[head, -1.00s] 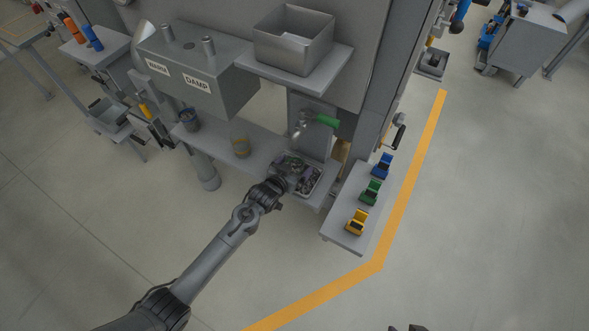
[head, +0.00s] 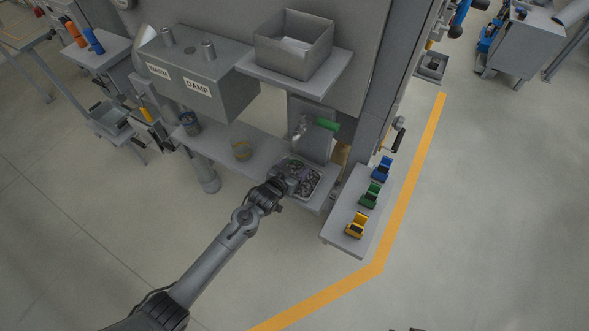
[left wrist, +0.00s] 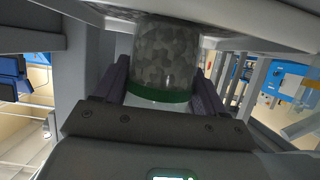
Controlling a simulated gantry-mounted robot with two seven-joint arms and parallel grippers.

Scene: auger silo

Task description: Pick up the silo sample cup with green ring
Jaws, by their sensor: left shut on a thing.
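My left gripper (head: 292,172) is at the tray on the lower shelf, under the green-handled spout. In the left wrist view, the gripper's purple-grey fingers (left wrist: 160,88) are shut on the sides of the silo sample cup with green ring (left wrist: 163,52).
The green handle (head: 327,125) is just above my gripper. Yellow, green and blue holders (head: 357,226) stand on a side table at the right.

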